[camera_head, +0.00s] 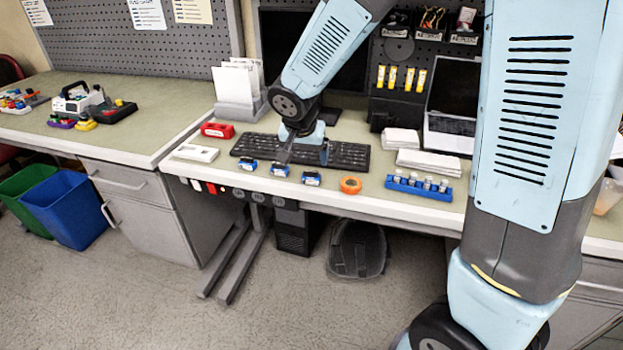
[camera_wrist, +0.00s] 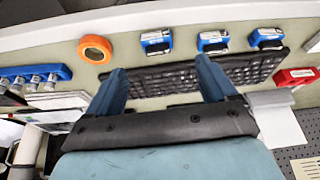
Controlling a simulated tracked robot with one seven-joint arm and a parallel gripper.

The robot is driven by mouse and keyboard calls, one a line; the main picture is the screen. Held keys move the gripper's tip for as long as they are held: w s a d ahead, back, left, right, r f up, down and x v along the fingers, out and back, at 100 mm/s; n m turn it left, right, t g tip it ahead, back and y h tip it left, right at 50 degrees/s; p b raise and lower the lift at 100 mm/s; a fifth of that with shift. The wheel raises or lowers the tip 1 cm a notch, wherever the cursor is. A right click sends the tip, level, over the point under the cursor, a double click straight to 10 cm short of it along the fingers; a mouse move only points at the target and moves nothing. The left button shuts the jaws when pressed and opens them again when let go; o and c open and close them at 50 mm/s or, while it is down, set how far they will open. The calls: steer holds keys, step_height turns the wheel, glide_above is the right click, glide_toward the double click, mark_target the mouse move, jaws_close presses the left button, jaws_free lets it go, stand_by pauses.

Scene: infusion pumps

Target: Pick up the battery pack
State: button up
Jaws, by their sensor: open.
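Three small blue blocks with dark and white faces lie in a row near the bench's front edge; no readable label shows which is the battery pack. In the head view they are the left block (camera_head: 247,164), the middle block (camera_head: 280,169) and the right block (camera_head: 311,178). The wrist view shows the right block (camera_wrist: 156,42), the middle block (camera_wrist: 212,40) and the left block (camera_wrist: 266,38). My gripper (camera_head: 305,157) is open and empty above the keyboard, behind the row. In the wrist view, the right block lies ahead of the gap between my fingertips (camera_wrist: 160,68).
A black keyboard (camera_head: 352,155) lies below and behind my gripper. An orange tape roll (camera_head: 350,185) and a blue vial rack (camera_head: 419,187) are to the right. A red case (camera_head: 217,130) and a white box (camera_head: 195,153) are to the left. The bench edge is close in front.

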mark_target(311, 172)
steer(key=x, duration=0.4)
steer(key=shift+f, duration=0.2)
steer(key=x, duration=0.3)
steer(key=shift+w+d+f, duration=0.1)
steer(key=shift+w+d, duration=0.25)
steer(key=shift+w, duration=0.05)
steer(key=shift+x, duration=0.9)
steer(key=shift+c, duration=0.2)
steer(key=c, duration=1.2)
steer(key=shift+o, duration=0.2)
